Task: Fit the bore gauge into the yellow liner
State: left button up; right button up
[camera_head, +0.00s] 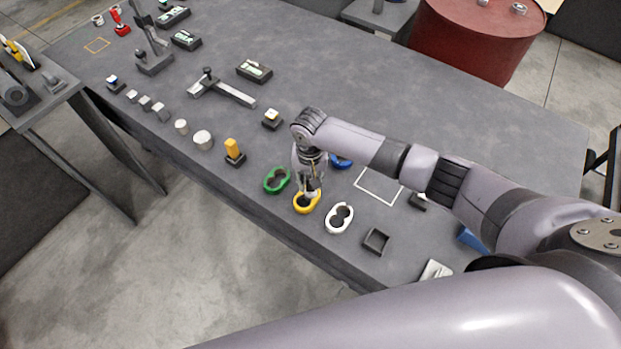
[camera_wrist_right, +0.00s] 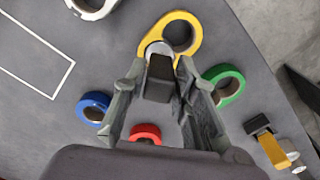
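The yellow liner (camera_head: 299,209), a ring with two joined bores, lies on the table near its front edge; it also shows in the right wrist view (camera_wrist_right: 192,18). My right gripper (camera_head: 311,188) points down over its far end. In the right wrist view the fingers (camera_wrist_right: 161,80) are on both sides of the dark handle of the bore gauge (camera_wrist_right: 160,78) and appear closed on it. The gauge's pale round end overlaps the near bore of the liner; the other bore is empty. I cannot tell how deep the gauge sits. My left gripper is not in view.
A green liner (camera_head: 268,185) and a white liner (camera_head: 330,222) flank the yellow one closely. A blue liner (camera_head: 341,163) and a red liner (camera_wrist_right: 146,130) lie behind it. An orange-handled block (camera_head: 233,150) stands to the left. The table's far right is clear.

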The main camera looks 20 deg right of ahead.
jog(key=o, duration=0.4)
jog(key=shift+r, duration=0.15)
notch_tip(320, 180, up, 12)
jog(key=shift+f, duration=0.1)
dwell(0.3)
jog(key=shift+f, duration=0.1)
dwell(0.4)
